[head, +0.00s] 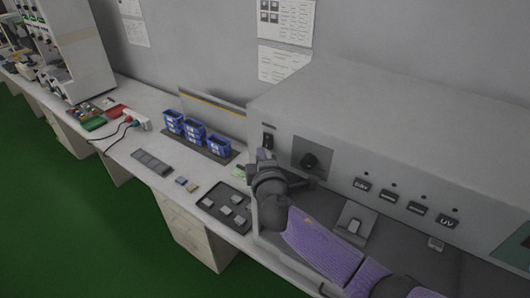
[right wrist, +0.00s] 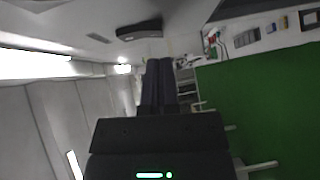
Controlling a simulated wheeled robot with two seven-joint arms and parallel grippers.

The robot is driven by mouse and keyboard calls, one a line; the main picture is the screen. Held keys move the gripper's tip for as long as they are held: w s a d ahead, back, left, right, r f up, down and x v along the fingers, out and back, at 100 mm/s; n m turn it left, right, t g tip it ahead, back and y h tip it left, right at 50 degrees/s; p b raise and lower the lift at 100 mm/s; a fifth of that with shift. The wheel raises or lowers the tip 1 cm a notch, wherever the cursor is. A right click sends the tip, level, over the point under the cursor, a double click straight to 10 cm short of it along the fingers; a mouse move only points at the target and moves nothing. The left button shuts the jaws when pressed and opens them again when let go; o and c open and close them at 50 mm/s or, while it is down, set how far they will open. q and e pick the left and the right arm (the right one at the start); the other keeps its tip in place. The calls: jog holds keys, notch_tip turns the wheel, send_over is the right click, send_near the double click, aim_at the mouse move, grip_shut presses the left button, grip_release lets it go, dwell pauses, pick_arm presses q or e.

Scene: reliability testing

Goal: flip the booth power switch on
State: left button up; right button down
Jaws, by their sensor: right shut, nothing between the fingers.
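The grey booth (head: 400,130) fills the right of the head view. A small dark switch (head: 268,139) is on the left end of its front panel; I cannot tell which way it is set. My right gripper (head: 262,155) is just below the switch, with its fingers pointing up toward it. I cannot tell whether they touch. In the right wrist view the two dark fingers (right wrist: 157,82) are together with nothing between them. The switch does not show there. My left gripper is not in view.
A dark tray with small pieces (head: 211,203) lies left of my right arm. Blue bins (head: 193,132) and a power strip (head: 136,120) stand farther along the bench.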

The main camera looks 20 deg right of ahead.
jog(key=shift+w+d+f, duration=0.1)
jog(key=shift+w+d, duration=0.35)
jog(key=shift+d, duration=0.2)
